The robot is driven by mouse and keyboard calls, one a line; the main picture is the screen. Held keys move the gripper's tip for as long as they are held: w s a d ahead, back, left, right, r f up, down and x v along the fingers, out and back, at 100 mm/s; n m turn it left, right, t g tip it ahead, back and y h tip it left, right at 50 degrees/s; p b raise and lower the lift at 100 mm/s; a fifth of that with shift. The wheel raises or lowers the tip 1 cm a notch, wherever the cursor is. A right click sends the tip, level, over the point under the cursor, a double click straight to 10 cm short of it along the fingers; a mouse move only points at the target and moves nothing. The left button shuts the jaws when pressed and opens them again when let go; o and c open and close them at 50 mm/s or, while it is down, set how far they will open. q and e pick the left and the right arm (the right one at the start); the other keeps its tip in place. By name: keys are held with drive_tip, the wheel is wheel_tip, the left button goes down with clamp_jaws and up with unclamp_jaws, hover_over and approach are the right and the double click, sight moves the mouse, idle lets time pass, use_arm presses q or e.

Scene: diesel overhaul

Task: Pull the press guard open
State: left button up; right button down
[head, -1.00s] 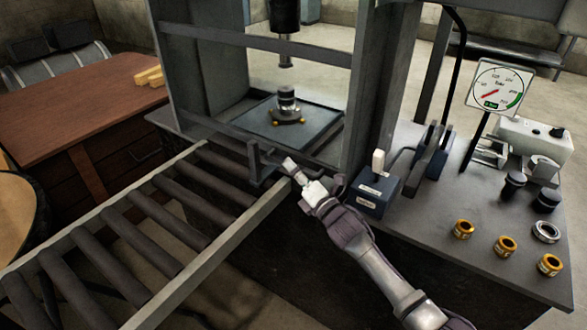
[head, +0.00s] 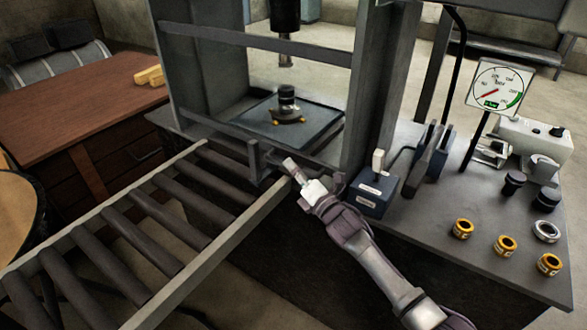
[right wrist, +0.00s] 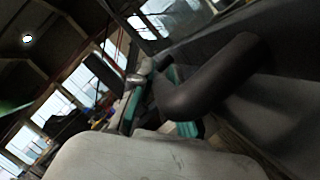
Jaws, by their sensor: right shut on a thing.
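The press guard (head: 255,42) is a clear panel with dark horizontal bars across the front of the press. Its dark handle (head: 255,163) sticks out at the lower bar, above the end of the roller conveyor. My right gripper (head: 287,165) is at the handle, shut on it. In the right wrist view a thick dark bent bar (right wrist: 215,75) runs up to the teal-padded fingers (right wrist: 150,92); the exact contact is partly hidden. Behind the guard, a dark part (head: 287,103) stands on the press plate under the ram (head: 285,20). My left gripper is not in view.
The roller conveyor (head: 215,235) runs in front of the press. A blue control box (head: 374,195) with a lever stands close right of my gripper. The bench at right holds brass rings (head: 506,246), dark parts and a gauge (head: 499,88). A wooden desk (head: 75,100) is at left.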

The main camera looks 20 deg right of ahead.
wheel_tip(320, 180, up, 27)
drive_tip(key=p, duration=1.8)
drive_tip(key=shift+r, duration=0.1)
drive_tip(key=c, duration=1.1)
unclamp_jaws()
drive_tip(key=shift+c, duration=0.2)
drive_tip(key=v, duration=1.2)
